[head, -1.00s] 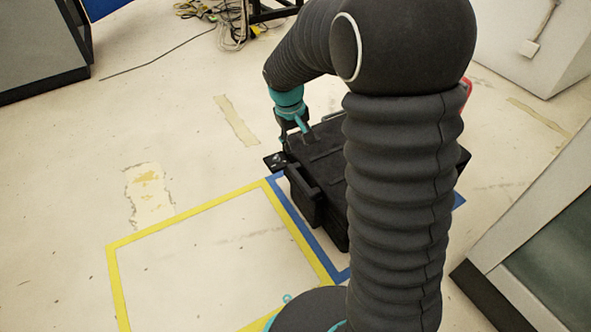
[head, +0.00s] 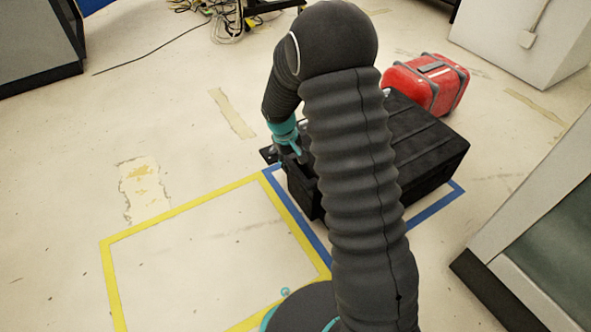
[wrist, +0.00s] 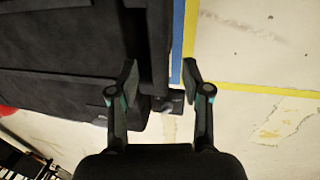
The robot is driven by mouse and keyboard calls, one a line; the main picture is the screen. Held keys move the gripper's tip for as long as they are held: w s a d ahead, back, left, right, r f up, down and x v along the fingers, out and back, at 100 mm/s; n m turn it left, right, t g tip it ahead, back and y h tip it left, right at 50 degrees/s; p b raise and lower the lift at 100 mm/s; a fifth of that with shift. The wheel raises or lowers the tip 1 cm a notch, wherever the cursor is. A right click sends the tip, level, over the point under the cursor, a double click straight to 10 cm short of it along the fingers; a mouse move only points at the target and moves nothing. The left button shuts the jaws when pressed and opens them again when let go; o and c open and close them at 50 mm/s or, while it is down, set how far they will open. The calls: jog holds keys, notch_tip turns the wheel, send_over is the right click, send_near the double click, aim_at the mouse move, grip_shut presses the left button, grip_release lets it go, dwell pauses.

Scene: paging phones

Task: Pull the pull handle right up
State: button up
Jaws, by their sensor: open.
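A large black case (head: 425,145) lies on the floor inside blue tape, partly hidden behind my arm in the head view. Its side also shows at the left of the wrist view (wrist: 60,50). A black bar, which looks like the pull handle (wrist: 158,40), runs along the case's edge in the wrist view; in the head view it is at the case's left side (head: 302,190), partly hidden. My gripper (wrist: 160,68) is open, with one finger on each side of the bar in the picture. I cannot tell whether they touch it. In the head view my gripper (head: 290,150) is at the case's left end.
A red case (head: 428,85) sits behind the black case. A yellow tape square (head: 190,212) marks bare floor at the left. Grey cabinets stand at the right (head: 530,220) and upper left (head: 35,45). Cables (head: 215,15) lie at the back.

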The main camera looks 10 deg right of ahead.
aim_at(296, 170)
jog(key=shift+w+d+f, duration=0.1)
jog(key=shift+d+f, duration=0.1)
jog(key=shift+f, duration=0.85)
jog(key=shift+d+f, duration=0.2)
jog(key=shift+f, duration=0.8)
grip_shut()
